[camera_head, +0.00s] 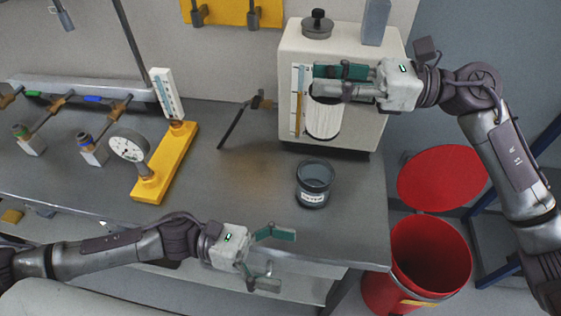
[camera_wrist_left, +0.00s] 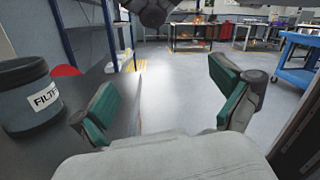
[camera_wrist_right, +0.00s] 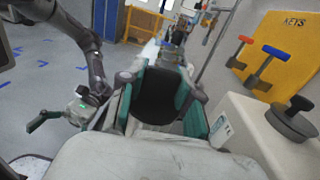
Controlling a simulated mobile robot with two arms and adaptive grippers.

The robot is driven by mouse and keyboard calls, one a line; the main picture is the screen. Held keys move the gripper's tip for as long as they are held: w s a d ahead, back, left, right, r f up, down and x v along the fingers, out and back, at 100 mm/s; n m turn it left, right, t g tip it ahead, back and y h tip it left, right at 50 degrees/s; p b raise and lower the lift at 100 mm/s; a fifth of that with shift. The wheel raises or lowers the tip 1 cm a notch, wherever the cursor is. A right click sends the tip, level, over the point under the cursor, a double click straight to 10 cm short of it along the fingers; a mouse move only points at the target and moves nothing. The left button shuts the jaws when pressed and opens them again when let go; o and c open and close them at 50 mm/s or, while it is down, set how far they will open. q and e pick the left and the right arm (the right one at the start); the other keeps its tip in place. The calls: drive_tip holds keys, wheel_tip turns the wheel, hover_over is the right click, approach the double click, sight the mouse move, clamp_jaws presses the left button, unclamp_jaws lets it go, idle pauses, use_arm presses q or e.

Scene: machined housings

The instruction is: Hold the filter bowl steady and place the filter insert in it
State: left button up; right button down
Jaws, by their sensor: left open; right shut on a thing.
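The filter bowl (camera_head: 313,193) is a dark open cup with a white label, upright on the grey bench near its front right. It also shows at the left edge of the left wrist view (camera_wrist_left: 28,112), outside the fingers. My left gripper (camera_head: 287,262) is open and empty at the bench's front edge, nearer than the bowl and apart from it. My right gripper (camera_head: 316,81) is shut on the filter insert (camera_head: 323,121), a white pleated cylinder, held upright above and behind the bowl. Its dark end cap shows between the fingers in the right wrist view (camera_wrist_right: 160,97).
A cream machine (camera_head: 352,127) stands behind the insert. A yellow stand (camera_head: 166,160) with a dial gauge is left of the bowl. A thin dark stand (camera_head: 233,124) is behind it. A red bin (camera_head: 430,252) stands off the bench's right end. The bench around the bowl is clear.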

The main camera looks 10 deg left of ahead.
use_arm(q)
drive_tip(key=w+a+r+n+t+y, duration=0.1)
drive_tip(key=w+a+r+t, duration=0.2)
drive_tip(key=w, duration=0.5)
drive_tip(key=w+r+n+t+y, duration=0.1)
drive_tip(key=w+r+t, duration=0.2)
drive_tip(key=w+t, duration=0.3)
approach(328, 179)
drive_tip(key=shift+g, duration=0.4)
drive_tip(key=x, duration=0.6)
drive_tip(key=shift+w+d+r, duration=0.15)
drive_tip(key=shift+d+r, duration=0.15)
drive_tip(key=shift+r, duration=0.1)
use_arm(e)
drive_tip(key=shift+w, duration=0.1)
use_arm(q)
drive_tip(key=c, duration=1.2)
use_arm(e)
drive_tip(key=shift+m+t, duration=0.5)
drive_tip(key=shift+t, duration=0.3)
wheel_tip(328, 179, down, 20)
drive_tip(key=shift+r, duration=0.1)
